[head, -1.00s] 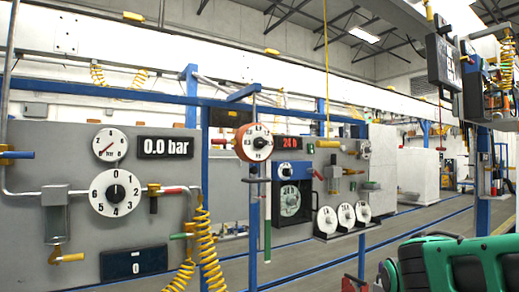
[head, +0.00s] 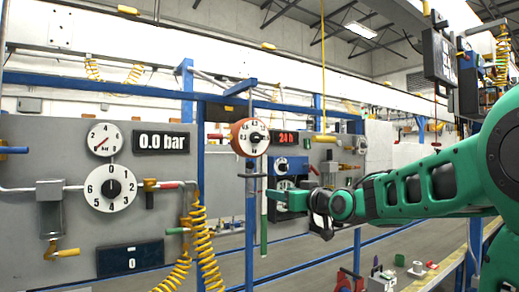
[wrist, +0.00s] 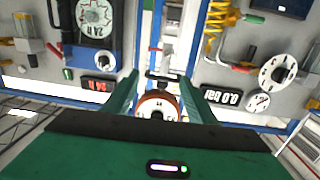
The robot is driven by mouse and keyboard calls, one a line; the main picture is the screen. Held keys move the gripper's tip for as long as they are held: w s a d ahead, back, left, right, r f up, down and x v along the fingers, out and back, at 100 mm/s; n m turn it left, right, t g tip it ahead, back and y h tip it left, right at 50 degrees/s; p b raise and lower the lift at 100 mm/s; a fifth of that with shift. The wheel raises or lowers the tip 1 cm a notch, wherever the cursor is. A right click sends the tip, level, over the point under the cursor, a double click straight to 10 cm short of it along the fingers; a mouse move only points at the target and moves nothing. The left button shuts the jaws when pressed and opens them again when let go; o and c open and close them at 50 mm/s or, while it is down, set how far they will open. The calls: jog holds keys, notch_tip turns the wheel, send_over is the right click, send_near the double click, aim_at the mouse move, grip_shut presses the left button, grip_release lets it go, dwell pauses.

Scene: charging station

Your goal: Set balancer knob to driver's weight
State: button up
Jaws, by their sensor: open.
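The balancer (head: 250,137) is an orange-red drum with a white numbered dial face and a dark knob (head: 256,137) at its centre, hung from the blue frame. The small numbers are too small to read surely. A slim grey and green tool (head: 264,220), perhaps the driver, hangs upright below it. My gripper (head: 278,199) is open and empty, below and slightly right of the balancer in the head view. In the upside-down wrist view, the balancer (wrist: 157,104) appears between my two open fingers (wrist: 160,88). No contact with the knob is visible.
A large numbered dial (head: 111,188) and a 0.0 bar display (head: 164,141) are on the left panel. Yellow coiled hoses (head: 203,240) hang near a blue post. A blue box with a dial (wrist: 93,14) shows in the wrist view. Small items lie on the lower right bench (head: 415,268).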

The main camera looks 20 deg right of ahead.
aim_at(259, 139)
notch_tip(259, 139, up, 12)
jog(key=w+t+y, duration=0.1)
jog(key=t+y, duration=0.1)
jog(key=t, duration=0.3)
jog(key=shift+n, duration=0.4)
jog(key=x, duration=1.1)
jog(key=shift+w+a+f, duration=0.1)
jog(key=shift+a+f, duration=0.05)
jog(key=shift+a, duration=0.25)
jog(key=c, duration=1.1)
